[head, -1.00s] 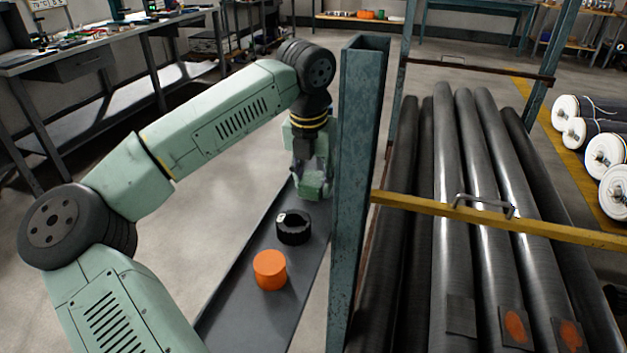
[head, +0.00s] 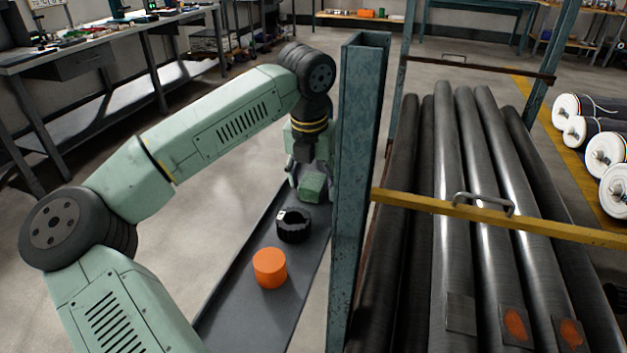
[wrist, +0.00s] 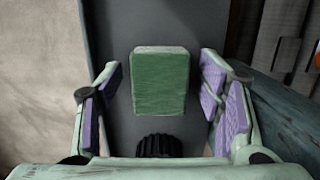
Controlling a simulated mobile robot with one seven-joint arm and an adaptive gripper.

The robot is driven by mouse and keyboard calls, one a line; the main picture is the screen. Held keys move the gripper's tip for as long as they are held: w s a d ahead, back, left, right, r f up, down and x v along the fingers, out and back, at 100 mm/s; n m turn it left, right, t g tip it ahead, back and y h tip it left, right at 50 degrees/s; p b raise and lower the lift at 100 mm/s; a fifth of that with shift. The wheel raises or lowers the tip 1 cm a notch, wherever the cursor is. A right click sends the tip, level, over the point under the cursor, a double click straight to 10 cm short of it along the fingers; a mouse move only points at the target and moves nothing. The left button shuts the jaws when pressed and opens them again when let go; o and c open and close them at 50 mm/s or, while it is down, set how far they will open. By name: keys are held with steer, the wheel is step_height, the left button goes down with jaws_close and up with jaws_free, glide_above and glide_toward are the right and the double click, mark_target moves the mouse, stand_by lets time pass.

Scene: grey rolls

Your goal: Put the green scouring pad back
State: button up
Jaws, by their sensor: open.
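The green scouring pad (head: 312,187) is a small block at the far end of the dark tray (head: 245,320), just behind a black ring. In the wrist view the pad (wrist: 160,83) shows whole, midway between my fingers, with a gap on both sides. My gripper (head: 309,172) is open above and around the pad. Its purple-lined fingers (wrist: 160,68) stand wide apart in the wrist view and hold nothing. The lower side of the pad, where it meets the tray, is hidden.
The black ring (head: 293,227) and an orange cylinder (head: 269,268) stand on the tray. A teal post (head: 358,180) rises close to the right of my gripper. Beyond it lie long dark rolls (head: 447,200) behind a yellow bar (head: 420,206).

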mark_target(311, 185)
step_height(311, 185, up, 12)
steer(key=s, duration=0.1)
steer(key=shift+s+a+r, duration=0.15)
steer(key=shift+s+a, duration=0.15)
steer(key=shift+s, duration=0.05)
